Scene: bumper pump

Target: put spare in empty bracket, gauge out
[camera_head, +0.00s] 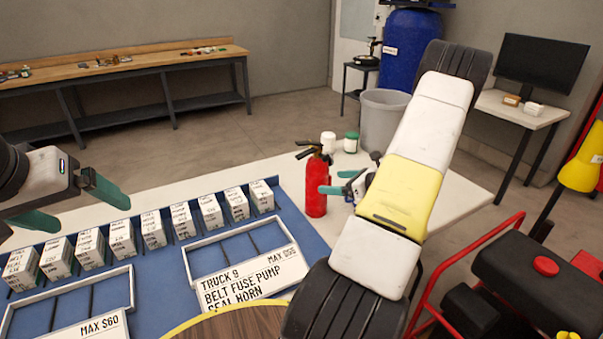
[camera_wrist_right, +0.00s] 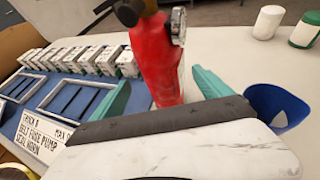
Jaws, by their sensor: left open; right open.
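A red fire extinguisher (camera_head: 316,185) with a black handle stands upright on the pale table, just right of the blue mat. In the right wrist view the extinguisher (camera_wrist_right: 158,62) has a round gauge (camera_wrist_right: 178,25) on its upper right side. My right gripper (camera_head: 338,182) is open beside it; in its wrist view the teal fingers lie on either side of the red body, with no clear contact. A blue curved holder (camera_wrist_right: 277,105) stands right of the right finger; I cannot tell whether it is the bracket. My left gripper (camera_head: 95,213) is open and empty above the boxes.
A row of white labelled boxes (camera_head: 153,230) stands on the blue mat (camera_head: 160,290). Two framed trays, one labelled Truck 9 (camera_head: 250,275), lie in front. A white jar (camera_head: 328,142) and a green-and-white jar (camera_head: 351,143) stand behind the extinguisher. A grey bin (camera_head: 382,120) is beyond.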

